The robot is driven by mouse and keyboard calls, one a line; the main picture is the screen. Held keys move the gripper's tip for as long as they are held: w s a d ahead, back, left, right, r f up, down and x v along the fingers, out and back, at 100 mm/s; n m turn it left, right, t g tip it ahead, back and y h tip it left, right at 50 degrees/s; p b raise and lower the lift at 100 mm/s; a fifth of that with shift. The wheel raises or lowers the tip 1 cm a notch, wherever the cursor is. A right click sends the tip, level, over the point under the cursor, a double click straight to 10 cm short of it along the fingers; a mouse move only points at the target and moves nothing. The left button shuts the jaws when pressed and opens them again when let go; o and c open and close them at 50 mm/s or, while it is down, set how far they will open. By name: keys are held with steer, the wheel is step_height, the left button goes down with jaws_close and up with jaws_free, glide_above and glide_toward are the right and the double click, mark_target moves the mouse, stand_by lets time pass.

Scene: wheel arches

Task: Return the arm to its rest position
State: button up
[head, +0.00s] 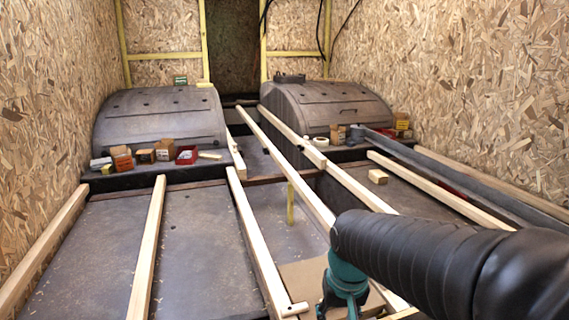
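My arm, in a black ribbed sleeve, reaches in from the lower right of the head view. It bends down at a teal wrist part near the bottom middle. The end of my gripper (343,290) is at the bottom edge, partly cut off and hidden by the arm. Its fingers do not show clearly, and I see nothing held. It is above the floor between wooden battens, just right of a long pale batten (262,250).
Two dark wheel arches (160,115) (325,104) stand at the back. Small boxes, such as a red bin (186,155), line their front ledges. A wood block (378,177) lies right of centre. Pale battens cross the floor, with bare dark panels between. Chipboard walls stand on both sides.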

steer(key=s+d+r+t+p, duration=0.1)
steer(key=s+d+r+t, duration=0.2)
steer(key=s, duration=0.8)
step_height(320, 180, up, 4)
steer(key=d, duration=0.2)
steer(key=shift+d+f+t+p, duration=0.2)
steer(key=shift+d+t+p, duration=0.1)
steer(key=shift+s, duration=0.1)
